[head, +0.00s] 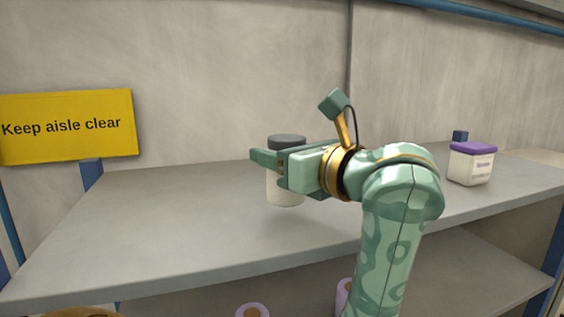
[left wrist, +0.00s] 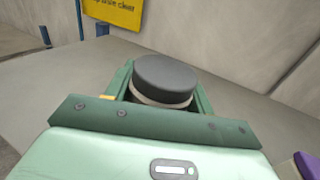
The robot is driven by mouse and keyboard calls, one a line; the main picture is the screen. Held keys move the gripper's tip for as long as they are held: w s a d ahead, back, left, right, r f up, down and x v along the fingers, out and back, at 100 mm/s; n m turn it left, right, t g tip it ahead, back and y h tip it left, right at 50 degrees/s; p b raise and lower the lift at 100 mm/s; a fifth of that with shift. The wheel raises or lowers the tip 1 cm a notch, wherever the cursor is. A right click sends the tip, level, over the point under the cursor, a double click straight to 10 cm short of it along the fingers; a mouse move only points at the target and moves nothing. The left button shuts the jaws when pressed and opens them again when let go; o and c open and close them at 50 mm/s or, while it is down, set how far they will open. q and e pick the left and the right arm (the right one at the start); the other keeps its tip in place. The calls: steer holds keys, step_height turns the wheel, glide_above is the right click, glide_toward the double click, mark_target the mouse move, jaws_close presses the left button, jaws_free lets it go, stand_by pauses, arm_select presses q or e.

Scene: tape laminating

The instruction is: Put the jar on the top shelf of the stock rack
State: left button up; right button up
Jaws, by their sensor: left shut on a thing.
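The jar (head: 285,190) is pale with a dark grey lid. It is upright, over the grey top shelf (head: 150,225) of the stock rack. My left gripper (head: 270,160) is shut on the jar, its fingers around the upper body just below the lid. I cannot tell whether the jar's base touches the shelf. In the left wrist view the jar's dark lid (left wrist: 165,78) shows between the two green fingers, and the lower jar is hidden. My right gripper is not in view.
A white tub with a purple lid (head: 472,164) stands on the top shelf at the right. Purple rolls (head: 252,311) show on the lower shelf. A yellow sign (head: 68,127) is at the back left. The left part of the top shelf is clear.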

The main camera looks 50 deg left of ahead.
mark_target(279, 197)
arm_select(q)
step_height(279, 197, down, 2)
steer(key=shift+f+p, duration=0.1)
steer(key=shift+p, duration=0.5)
steer(key=shift+a+f, duration=0.2)
steer(key=shift+f, duration=0.1)
steer(key=shift+d+f, duration=0.15)
steer(key=shift+d, duration=0.05)
steer(key=o, duration=1.1)
steer(key=shift+a, duration=0.1)
